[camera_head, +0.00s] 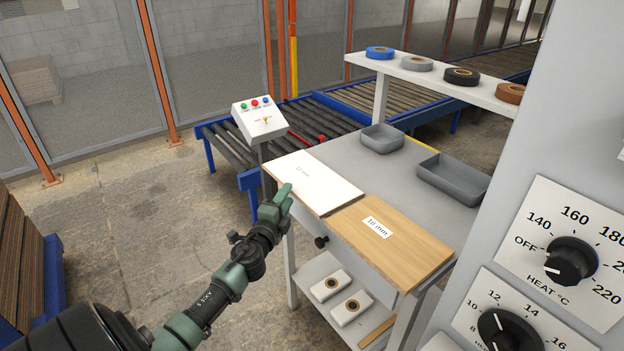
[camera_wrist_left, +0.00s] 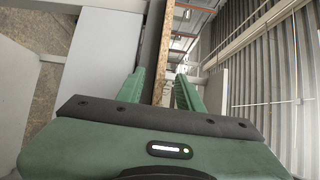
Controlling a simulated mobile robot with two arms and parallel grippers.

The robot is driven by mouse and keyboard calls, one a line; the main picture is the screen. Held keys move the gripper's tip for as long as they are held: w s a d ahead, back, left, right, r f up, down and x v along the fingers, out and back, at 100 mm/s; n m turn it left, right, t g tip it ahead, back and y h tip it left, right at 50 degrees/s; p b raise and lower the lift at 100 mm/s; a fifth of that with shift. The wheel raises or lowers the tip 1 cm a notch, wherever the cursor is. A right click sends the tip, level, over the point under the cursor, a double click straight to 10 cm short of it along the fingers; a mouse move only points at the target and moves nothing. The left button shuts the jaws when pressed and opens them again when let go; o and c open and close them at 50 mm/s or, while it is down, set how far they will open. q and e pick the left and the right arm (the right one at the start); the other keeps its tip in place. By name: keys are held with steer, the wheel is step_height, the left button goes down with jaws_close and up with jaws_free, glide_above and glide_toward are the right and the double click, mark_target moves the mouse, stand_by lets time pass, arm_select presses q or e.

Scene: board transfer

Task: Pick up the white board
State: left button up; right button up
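The white board (camera_head: 313,182) lies flat on the grey workbench at its left end, beside a wood-coloured board (camera_head: 391,243) with a "18 mm" label. My left gripper (camera_head: 283,193) is at the white board's near left edge. In the left wrist view the two green fingers (camera_wrist_left: 160,92) are apart, with the board's brown edge (camera_wrist_left: 164,50) running between them. Gaps show on both sides of that edge, so the gripper is open around it. My right gripper is not in view.
Two grey trays, one small (camera_head: 382,139) and one larger (camera_head: 453,180), stand on the workbench (camera_head: 372,168). A shelf above holds several tape rolls. A button box (camera_head: 259,120) stands behind the white board, near a roller conveyor (camera_head: 225,150). A panel with dials (camera_head: 572,262) is at right.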

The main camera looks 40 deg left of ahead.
mark_target(310, 179)
arm_select(q)
steer(key=shift+x, duration=1.4)
steer(key=shift+d, duration=0.15)
jaws_close()
steer(key=shift+r, duration=0.1)
